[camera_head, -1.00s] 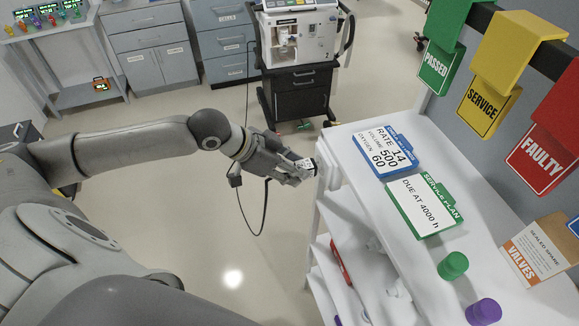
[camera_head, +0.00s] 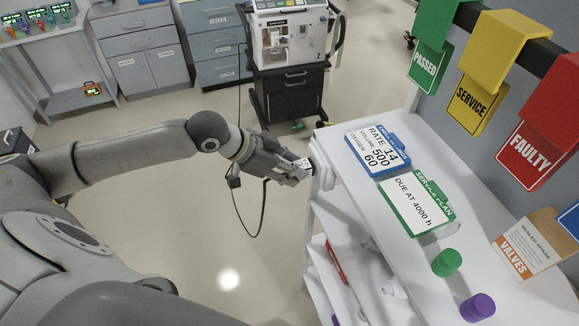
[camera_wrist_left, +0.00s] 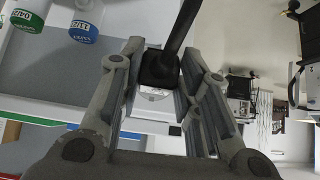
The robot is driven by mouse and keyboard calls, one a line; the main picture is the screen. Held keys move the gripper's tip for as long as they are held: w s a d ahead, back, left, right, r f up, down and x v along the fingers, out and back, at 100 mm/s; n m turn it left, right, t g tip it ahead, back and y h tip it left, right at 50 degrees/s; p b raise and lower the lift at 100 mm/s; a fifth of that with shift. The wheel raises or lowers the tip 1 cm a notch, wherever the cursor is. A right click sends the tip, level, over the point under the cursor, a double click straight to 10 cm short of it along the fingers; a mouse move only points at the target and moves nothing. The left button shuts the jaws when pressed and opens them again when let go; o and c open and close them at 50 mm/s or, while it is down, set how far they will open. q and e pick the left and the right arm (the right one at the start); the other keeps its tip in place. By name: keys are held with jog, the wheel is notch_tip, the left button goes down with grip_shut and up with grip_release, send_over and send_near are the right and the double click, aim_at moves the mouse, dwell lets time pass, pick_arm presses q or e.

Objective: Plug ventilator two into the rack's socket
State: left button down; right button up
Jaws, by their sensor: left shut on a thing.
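In the head view the cable (camera_head: 262,215) hangs in a loop below the gripper. The ventilator (camera_head: 290,38) stands on a dark cart at the back. I cannot make out the socket, or whether the plug touches the rack. My right gripper is not in view.
The rack top holds a blue-edged settings card (camera_head: 377,150), a green service plan card (camera_head: 417,204), a green cap (camera_head: 446,262), a purple cap (camera_head: 478,307) and a valves box (camera_head: 530,245). Hanging signs (camera_head: 478,100) line the right. The floor (camera_head: 180,240) beneath my arm is clear.

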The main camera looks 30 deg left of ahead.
pick_arm(q)
jog(key=c, duration=1)
grip_release()
jog(key=shift+o, duration=0.2)
jog(key=v, duration=1.2)
